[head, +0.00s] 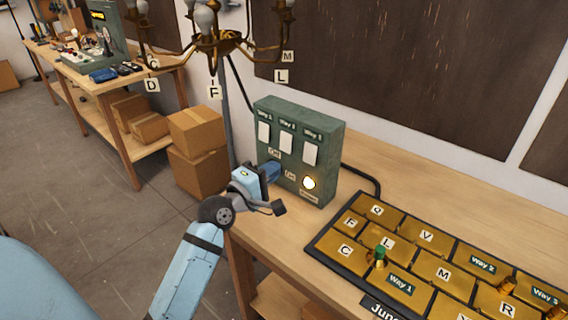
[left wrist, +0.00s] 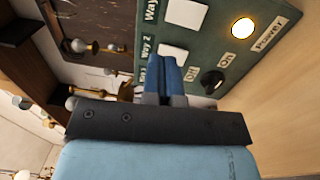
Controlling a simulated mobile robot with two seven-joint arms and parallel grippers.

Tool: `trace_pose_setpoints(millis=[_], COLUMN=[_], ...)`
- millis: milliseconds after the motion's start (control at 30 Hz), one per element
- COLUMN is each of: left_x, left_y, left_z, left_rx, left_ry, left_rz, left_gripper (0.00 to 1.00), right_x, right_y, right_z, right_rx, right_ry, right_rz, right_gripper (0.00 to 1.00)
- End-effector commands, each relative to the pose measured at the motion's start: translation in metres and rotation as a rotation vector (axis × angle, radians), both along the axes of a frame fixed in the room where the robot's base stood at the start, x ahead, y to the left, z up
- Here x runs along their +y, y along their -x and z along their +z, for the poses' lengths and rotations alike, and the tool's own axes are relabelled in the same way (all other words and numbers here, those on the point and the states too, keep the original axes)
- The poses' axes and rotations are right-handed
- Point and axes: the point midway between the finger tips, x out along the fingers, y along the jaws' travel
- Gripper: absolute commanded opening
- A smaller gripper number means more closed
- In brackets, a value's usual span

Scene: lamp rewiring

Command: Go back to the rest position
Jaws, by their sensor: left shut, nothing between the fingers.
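My left gripper (head: 274,171) is shut and empty, its fingertips close in front of the green switch box (head: 328,148). In the left wrist view its blue fingers (left wrist: 168,72) are together, with the box's face behind them. I cannot tell whether they touch the box. The box has three white Way switches and a lit round Power light (head: 309,183). A black knob (left wrist: 211,81) between Off and On labels shows in the left wrist view; in the head view the gripper hides it. My right gripper is not in view.
A brass junction board (head: 436,270) with lettered and Way tiles lies on the workbench (head: 445,180) at right. A green-capped piece (head: 380,253) stands on it. A brass chandelier (head: 222,42) hangs above. Cardboard boxes (head: 197,131) stand on the floor behind. A second bench stands at left.

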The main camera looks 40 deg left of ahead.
Motion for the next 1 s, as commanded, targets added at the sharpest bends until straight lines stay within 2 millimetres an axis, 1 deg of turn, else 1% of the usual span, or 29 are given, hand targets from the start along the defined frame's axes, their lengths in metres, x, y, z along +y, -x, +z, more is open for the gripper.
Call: trace_pose_setpoints(millis=[33,100,200,800,867,900,967,1000], left_x=[0.001,0.001,0.001,0.001,-0.003,-0.008,-0.021,-0.032], left_y=[0.007,0.013,0.018,0.018,0.019,0.021,0.025,0.031], left_z=[0.000,0.001,0.002,0.002,-0.003,-0.011,-0.030,-0.046], left_rx=[0.001,0.001,0.000,0.003,0.020,0.043,0.094,0.134], left_ry=[-0.001,0.000,0.000,-0.006,-0.044,-0.094,-0.219,-0.329], left_rz=[0.000,0.000,-0.001,0.000,-0.001,-0.004,-0.014,-0.030], left_gripper=[0.00,0.00,0.00,0.00,0.00,0.00,0.00,0.00], right_x=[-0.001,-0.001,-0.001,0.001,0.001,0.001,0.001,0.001], right_y=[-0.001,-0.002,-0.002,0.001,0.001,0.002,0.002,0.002], right_z=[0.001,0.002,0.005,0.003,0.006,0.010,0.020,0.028], right_rx=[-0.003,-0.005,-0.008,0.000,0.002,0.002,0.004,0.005], right_ry=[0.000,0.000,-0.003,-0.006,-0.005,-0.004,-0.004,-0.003], right_rz=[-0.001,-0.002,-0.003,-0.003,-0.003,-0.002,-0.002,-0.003], right_gripper=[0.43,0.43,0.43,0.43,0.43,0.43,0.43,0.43])
